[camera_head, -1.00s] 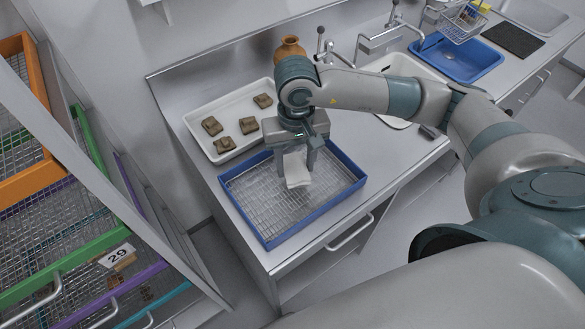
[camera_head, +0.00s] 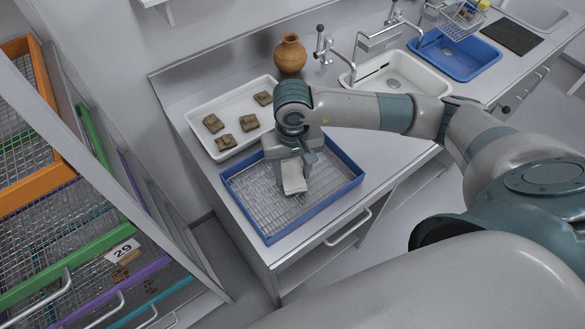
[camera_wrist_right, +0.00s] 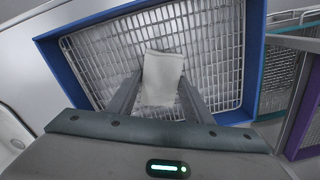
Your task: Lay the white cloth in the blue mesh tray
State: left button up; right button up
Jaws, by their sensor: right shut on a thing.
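The white cloth (camera_head: 293,177) is a small folded piece between the fingers of my right gripper (camera_head: 294,172). In the right wrist view the cloth (camera_wrist_right: 162,78) sits between the two fingertips (camera_wrist_right: 160,95). The gripper is shut on it and points down inside the outline of the blue mesh tray (camera_head: 250,228). The tray has blue walls and a pale wire grid. It also shows in the right wrist view (camera_wrist_right: 252,60). Whether the cloth touches the mesh I cannot tell. My left gripper is not in view.
A white tray (camera_head: 191,116) with several brown sherds (camera_head: 250,123) lies behind the blue tray. A brown vase (camera_head: 290,54) stands near the wall. A sink (camera_head: 395,85) with taps and a blue basin (camera_head: 455,55) are to the right. A rack of drawers (camera_head: 60,250) stands at left.

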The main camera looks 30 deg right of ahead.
aim_at(292, 175)
jog(key=shift+f, duration=0.15)
jog(key=o, duration=1)
jog(key=shift+r, duration=0.25)
jog(key=shift+w+r+b, duration=0.1)
jog(key=shift+r+b, duration=0.25)
jog(key=shift+r, duration=0.05)
jog(key=shift+r+b, duration=1.85)
jog(key=shift+r, duration=3.7)
